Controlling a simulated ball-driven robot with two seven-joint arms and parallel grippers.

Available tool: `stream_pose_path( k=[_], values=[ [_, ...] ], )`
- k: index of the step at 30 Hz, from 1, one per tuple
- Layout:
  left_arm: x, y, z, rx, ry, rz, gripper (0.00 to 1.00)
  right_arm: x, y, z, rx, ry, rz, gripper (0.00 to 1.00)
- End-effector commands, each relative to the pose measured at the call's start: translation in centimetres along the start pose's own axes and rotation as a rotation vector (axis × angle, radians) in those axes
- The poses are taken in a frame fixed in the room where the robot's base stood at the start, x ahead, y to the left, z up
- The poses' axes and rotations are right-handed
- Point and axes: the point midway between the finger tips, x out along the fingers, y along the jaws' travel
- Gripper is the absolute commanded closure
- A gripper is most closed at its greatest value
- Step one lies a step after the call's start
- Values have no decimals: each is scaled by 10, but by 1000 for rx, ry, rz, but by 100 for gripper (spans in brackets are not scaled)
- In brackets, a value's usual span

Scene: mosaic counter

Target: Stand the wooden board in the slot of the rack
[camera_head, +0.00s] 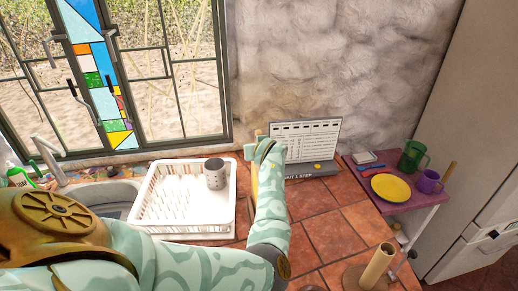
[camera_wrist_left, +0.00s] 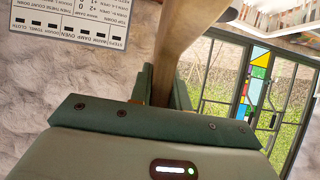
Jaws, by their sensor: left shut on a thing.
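My left gripper (camera_head: 266,148) reaches over the counter, past the right side of the white rack. In the left wrist view it is shut on the wooden board (camera_wrist_left: 182,45), which stands up between its fingers and runs out of the top of the picture. In the head view my arm hides nearly all of the board. The white rack (camera_head: 143,212) stands on the counter left of my forearm, with rows of tines inside and a grey speckled cup (camera_head: 214,173) in its back right part. My right gripper is in neither view.
A printed sign (camera_head: 308,136) stands by the back wall. A wooden post on a round base (camera_head: 378,266) stands at the front right. A side table (camera_head: 408,199) holds a yellow plate (camera_head: 390,187) and mugs.

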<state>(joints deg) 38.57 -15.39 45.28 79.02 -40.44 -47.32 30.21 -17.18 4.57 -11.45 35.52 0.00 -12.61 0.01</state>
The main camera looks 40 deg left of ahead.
Motion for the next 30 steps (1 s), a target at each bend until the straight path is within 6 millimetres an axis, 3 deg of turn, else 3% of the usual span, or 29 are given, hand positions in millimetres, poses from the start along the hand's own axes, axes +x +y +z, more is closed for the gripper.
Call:
stream_pose_path(
  k=[26, 27, 29, 30],
  values=[
    [8, 0, 12, -1, 5, 0, 100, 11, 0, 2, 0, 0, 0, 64],
    [8, 0, 12, -2, 5, 0, 71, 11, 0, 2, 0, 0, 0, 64],
    [8, 0, 12, -1, 4, 0, 56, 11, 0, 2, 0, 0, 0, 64],
    [8, 0, 12, -1, 3, 0, 56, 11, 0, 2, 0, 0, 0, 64]
  ],
)
